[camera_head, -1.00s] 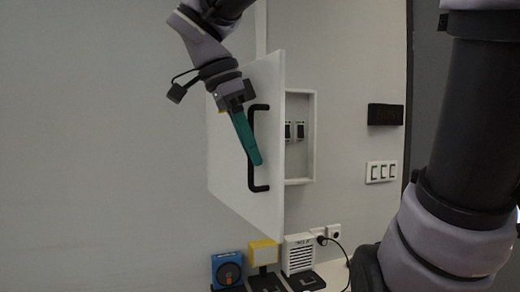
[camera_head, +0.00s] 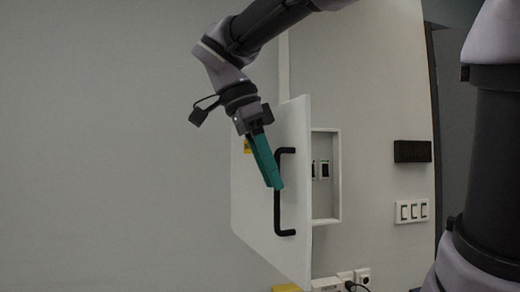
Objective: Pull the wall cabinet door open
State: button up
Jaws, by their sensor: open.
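The white wall cabinet door (camera_head: 258,192) stands swung open, away from the cabinet box (camera_head: 331,175) on the wall. A black bar handle (camera_head: 280,215) runs upright along the door's outer face near its free edge. My gripper (camera_head: 275,180), with teal fingers, hangs from the upper left and points down in front of the handle. Its fingers overlap the handle's upper half in this view. The gap between the fingers is not clear, and I cannot tell whether they touch the handle. Dark switches (camera_head: 324,169) show inside the cabinet.
A black box (camera_head: 412,151) and a white switch plate (camera_head: 411,211) are on the wall to the right. Sockets with a black plug (camera_head: 350,284) and the top of a yellow object (camera_head: 286,288) show at the bottom edge. The wall at left is bare.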

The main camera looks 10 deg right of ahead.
jog(key=v, duration=0.7)
jog(key=shift+s, duration=0.15)
